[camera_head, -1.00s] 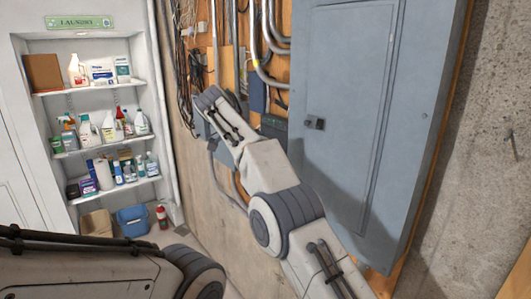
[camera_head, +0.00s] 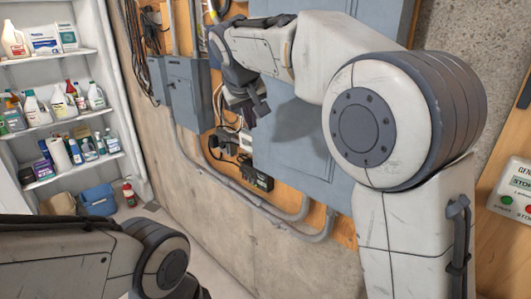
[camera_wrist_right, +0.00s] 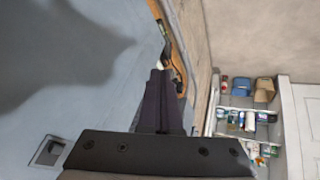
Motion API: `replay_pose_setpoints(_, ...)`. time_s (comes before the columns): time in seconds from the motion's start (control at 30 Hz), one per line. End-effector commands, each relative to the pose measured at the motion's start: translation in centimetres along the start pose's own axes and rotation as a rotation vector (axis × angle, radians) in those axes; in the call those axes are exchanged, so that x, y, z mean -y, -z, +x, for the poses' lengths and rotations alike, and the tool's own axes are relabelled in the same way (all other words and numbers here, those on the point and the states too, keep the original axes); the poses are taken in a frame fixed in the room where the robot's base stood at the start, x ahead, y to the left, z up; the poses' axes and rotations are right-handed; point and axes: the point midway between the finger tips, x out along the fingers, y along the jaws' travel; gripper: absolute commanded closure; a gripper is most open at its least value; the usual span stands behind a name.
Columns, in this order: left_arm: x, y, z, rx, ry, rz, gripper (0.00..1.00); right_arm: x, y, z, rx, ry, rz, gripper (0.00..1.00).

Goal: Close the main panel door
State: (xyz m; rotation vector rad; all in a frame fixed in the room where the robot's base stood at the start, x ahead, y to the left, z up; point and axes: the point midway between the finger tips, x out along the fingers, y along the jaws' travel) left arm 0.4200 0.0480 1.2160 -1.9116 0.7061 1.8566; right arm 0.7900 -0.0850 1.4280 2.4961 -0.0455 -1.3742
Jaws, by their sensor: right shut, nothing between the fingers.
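The grey main electrical panel (camera_head: 290,150) is on the wall at centre right in the head view. My right arm crosses in front and hides much of it, so I cannot tell there whether its door is fully flush. In the right wrist view the panel's flat blue-grey face (camera_wrist_right: 70,90) fills the left side, with a dark recessed latch (camera_wrist_right: 48,150) at lower left. My right gripper (camera_head: 252,108) is shut and empty, near the panel's left edge; its closed fingers (camera_wrist_right: 158,100) lie over the panel face in the wrist view. I cannot tell whether they touch it. My left gripper is out of view.
A smaller grey box (camera_head: 187,92) and conduits (camera_head: 240,190) are on the wall left of the panel. Shelves (camera_head: 70,112) with bottles stand at far left, with a blue bin (camera_head: 97,200) below. A generator box (camera_head: 515,190) is at far right.

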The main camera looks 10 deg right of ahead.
Motion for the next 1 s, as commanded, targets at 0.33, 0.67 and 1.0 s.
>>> replay_pose_setpoints(0.33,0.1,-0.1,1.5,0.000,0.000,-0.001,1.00,-0.3,-3.6,-0.1,-0.087,0.051,-0.417,1.00)
replay_pose_setpoints(0.67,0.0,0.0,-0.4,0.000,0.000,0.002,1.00,-0.1,-3.2,4.7,-0.081,0.052,-0.426,1.00)
replay_pose_setpoints(1.0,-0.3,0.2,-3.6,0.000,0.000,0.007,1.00,-1.2,-1.9,10.2,-0.084,0.050,-0.421,1.00)
